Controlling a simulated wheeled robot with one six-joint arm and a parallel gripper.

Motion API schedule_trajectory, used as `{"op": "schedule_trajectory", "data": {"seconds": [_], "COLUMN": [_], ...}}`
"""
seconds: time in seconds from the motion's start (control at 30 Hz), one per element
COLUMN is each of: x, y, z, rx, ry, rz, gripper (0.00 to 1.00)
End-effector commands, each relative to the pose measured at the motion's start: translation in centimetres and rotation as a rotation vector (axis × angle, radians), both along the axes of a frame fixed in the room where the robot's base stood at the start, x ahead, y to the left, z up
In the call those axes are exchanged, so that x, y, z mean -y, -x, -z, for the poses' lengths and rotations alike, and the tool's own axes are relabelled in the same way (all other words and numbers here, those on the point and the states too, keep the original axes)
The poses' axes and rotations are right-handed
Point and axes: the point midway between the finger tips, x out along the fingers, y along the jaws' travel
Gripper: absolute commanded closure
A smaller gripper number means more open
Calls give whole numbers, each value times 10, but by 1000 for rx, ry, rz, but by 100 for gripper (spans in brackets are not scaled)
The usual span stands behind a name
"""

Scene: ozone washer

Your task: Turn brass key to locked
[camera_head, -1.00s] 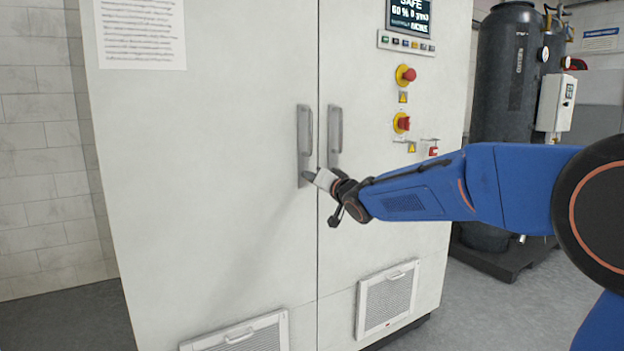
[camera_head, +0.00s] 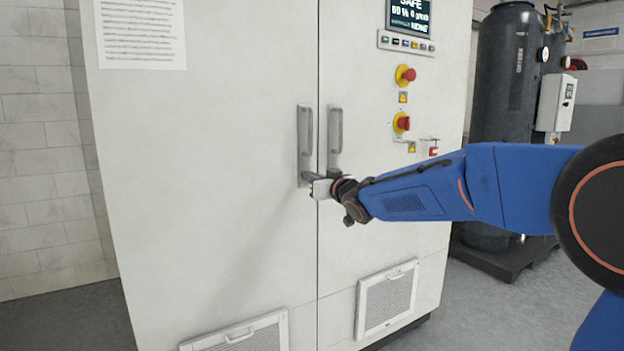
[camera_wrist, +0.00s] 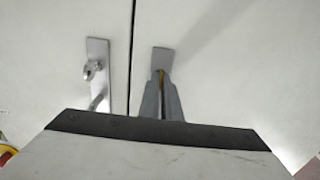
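The brass key shows only as a thin yellow sliver (camera_wrist: 161,75) between my fingertips in the wrist view; its bow and its turn angle are hidden. My gripper (camera_head: 307,179) is at the lower end of the left door's handle plate (camera_head: 303,115) in the head view. In the wrist view my gripper (camera_wrist: 161,95) has its two grey fingers close together, shut on the key. The end of that handle plate (camera_wrist: 163,57) shows just beyond the fingertips. Any lock markings are too small or hidden to read.
The right door's handle (camera_head: 335,132) is close beside my gripper, across the door seam. In the wrist view its plate (camera_wrist: 97,52) carries a round lock. Red and yellow controls (camera_head: 402,122) are up to the right. A dark tank (camera_head: 505,75) stands behind on the right.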

Motion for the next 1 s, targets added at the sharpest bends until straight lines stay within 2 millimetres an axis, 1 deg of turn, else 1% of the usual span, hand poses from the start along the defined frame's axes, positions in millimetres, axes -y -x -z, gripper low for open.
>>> {"op": "schedule_trajectory", "data": {"seconds": [0.43, 0.5, 0.53, 0.83, 1.0], "x": [0, 0, 0, 1, 8], "y": [0, 0, 0, 1, 11], "z": [1, 1, 1, 0, -1], "rx": [4, 4, 4, 4, 4], "ry": [8, 8, 8, 7, 7], "rz": [0, 0, 0, 0, 1], "gripper": [100, 79, 77, 77, 77]}}
